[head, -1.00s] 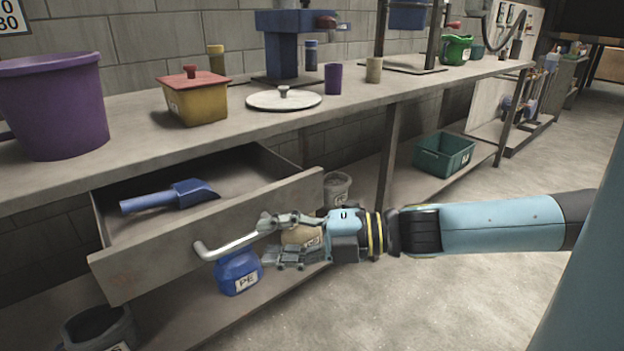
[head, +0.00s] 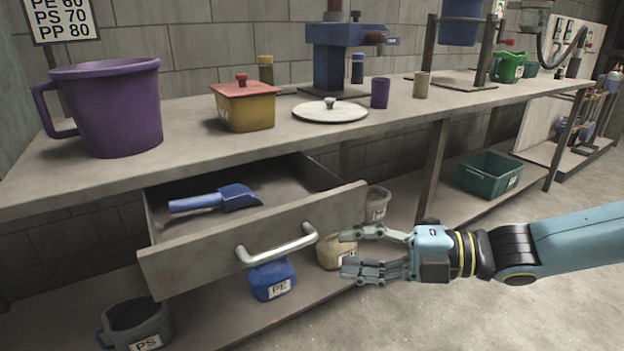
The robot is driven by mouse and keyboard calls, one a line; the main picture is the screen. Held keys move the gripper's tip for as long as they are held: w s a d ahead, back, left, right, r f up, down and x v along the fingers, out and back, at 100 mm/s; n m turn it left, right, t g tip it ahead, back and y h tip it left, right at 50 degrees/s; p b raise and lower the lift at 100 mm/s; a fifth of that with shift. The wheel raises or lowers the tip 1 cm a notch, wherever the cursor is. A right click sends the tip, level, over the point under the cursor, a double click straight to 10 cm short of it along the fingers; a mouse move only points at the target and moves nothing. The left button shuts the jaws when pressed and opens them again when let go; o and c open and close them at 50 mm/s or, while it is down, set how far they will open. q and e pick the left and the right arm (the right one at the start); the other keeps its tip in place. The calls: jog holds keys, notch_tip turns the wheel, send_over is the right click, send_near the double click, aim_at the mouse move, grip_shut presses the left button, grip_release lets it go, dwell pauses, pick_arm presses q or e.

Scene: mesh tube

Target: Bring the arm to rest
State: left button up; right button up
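My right gripper (head: 352,252) is open and empty, its two fingers spread and pointing left. It is in front of the workbench, just right of the drawer handle (head: 277,250) and apart from it. My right arm (head: 580,241) comes in from the right edge. The drawer (head: 185,269) stands pulled open, with a blue scoop (head: 232,197) lying inside. My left gripper is not in view.
The bench top (head: 210,147) holds a purple bucket (head: 118,110), a yellow box with a red lid (head: 246,108), a white round lid (head: 318,113) and cups. Labelled containers, including a blue one (head: 271,280) and a green bin (head: 489,176), stand on the lower shelf. Floor at lower right is clear.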

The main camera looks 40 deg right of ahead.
jog(key=w+d+f+m+t+h+p, duration=0.1)
jog(key=w+d+f+m+h+p, duration=0.1)
jog(key=d+f+m+h, duration=0.65)
jog(key=s+a+f+m+g, duration=0.1)
jog(key=s+f+m+g, duration=0.3)
jog(key=f, duration=1)
jog(key=s+a+f+m+g+h+p, duration=0.1)
jog(key=s+a+f+m+g, duration=0.25)
jog(key=s+f, duration=0.35)
jog(key=s+a+f+m+g, duration=0.2)
jog(key=s+a+f, duration=0.2)
jog(key=s+f, duration=0.35)
jog(key=s+a+f+m+g, duration=0.2)
jog(key=s+f, duration=0.1)
jog(key=s, duration=0.5)
jog(key=s+a+f+m+g, duration=0.2)
jog(key=s+f+g, duration=0.1)
jog(key=s, duration=0.5)
jog(key=shift+s+m, duration=0.15)
jog(key=shift+m, duration=0.15)
